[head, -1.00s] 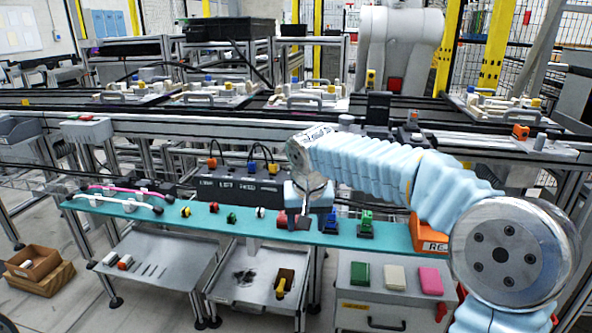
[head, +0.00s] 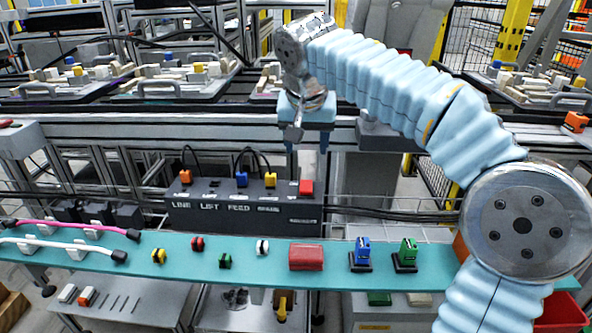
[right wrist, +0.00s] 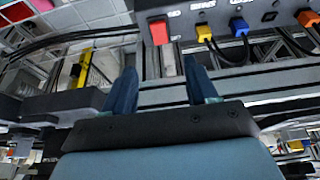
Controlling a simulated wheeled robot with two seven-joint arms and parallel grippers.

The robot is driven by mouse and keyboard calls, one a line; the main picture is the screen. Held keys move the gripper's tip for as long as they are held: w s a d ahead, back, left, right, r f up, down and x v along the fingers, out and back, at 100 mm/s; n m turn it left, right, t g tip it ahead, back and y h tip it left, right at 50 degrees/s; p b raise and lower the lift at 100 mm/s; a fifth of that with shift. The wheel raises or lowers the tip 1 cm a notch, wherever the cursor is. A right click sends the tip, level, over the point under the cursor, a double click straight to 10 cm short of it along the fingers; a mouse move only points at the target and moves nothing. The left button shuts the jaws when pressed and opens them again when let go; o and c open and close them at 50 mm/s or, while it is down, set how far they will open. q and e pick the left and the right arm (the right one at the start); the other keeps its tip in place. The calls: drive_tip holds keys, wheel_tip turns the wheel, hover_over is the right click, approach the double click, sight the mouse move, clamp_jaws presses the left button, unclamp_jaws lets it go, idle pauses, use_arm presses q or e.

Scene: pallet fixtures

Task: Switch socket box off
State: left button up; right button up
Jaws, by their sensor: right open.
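The socket box (head: 245,213) is a dark grey box behind the teal shelf, with labels including LINE, LIFT and FEED. An orange plug (head: 185,177), a blue plug (head: 241,179) and a yellow plug (head: 270,180) stand on its top. A red switch (head: 306,187) sits at its right end. My right gripper (head: 306,145) is open and empty, above the switch in the picture and apart from it. In the right wrist view, the red switch (right wrist: 159,32) shows beyond and between the two blue fingers (right wrist: 161,88). My left gripper is out of view.
The teal shelf (head: 330,278) runs in front of the box. It holds a red block (head: 306,257), a blue part (head: 362,250), a green part (head: 407,251), small coloured pieces and two cables. A grey rail (head: 200,130) runs behind the box.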

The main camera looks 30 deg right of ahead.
sight(306, 185)
drive_tip(key=b+x, duration=0.1)
drive_tip(key=x, duration=1.2)
drive_tip(key=shift+f, duration=0.25)
drive_tip(key=c, duration=1.1)
drive_tip(key=shift+o, duration=0.2)
drive_tip(key=p, duration=0.1)
drive_tip(key=r+g+p, duration=0.1)
drive_tip(key=p, duration=0.1)
drive_tip(key=shift+w+d+y, duration=0.15)
drive_tip(key=shift+w+y, duration=0.05)
drive_tip(key=shift+y, duration=0.1)
drive_tip(key=shift+w+f+g+p, duration=0.15)
drive_tip(key=shift+g+p, duration=0.15)
drive_tip(key=shift+p, duration=0.15)
drive_tip(key=shift+f+y, duration=0.2)
drive_tip(key=shift+y, duration=0.2)
drive_tip(key=shift+g, duration=0.3)
drive_tip(key=o, duration=1.1)
drive_tip(key=shift+c, duration=0.2)
